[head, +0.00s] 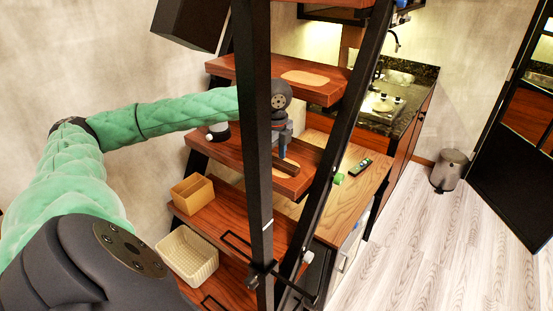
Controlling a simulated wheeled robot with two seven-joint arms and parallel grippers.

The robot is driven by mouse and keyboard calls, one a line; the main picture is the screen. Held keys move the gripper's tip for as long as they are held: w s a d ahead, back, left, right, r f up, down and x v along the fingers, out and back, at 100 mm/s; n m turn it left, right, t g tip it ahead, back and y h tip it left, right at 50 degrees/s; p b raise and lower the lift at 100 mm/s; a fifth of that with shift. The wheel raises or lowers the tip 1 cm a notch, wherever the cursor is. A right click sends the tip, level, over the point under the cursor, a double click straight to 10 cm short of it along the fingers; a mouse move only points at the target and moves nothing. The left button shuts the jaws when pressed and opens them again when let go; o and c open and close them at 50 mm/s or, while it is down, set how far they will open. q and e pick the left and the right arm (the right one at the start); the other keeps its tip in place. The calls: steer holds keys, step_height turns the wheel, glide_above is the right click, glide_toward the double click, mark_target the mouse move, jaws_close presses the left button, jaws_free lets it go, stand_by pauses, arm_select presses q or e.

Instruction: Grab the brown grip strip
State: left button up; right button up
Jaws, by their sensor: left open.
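A dark brown strip (287,167), which looks like the grip strip, lies on a reddish wooden stair tread (308,158), partly behind a black upright. My left gripper (283,154) comes in from the left, behind the black upright, and points down. Its fingertips are just above or at the far end of the strip; I cannot tell whether they touch it. The gripper is open, and part of it is hidden by the upright. My right gripper is not in view.
Black stair posts (256,150) stand close in front of my left arm. A tan box (192,194) and a cream basket (187,255) sit on lower treads. Floor at right is clear around a bin (449,170).

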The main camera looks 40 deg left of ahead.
arm_select(q)
steer(key=shift+f, duration=0.25)
steer(key=c, duration=1.1)
steer(key=shift+r, duration=0.15)
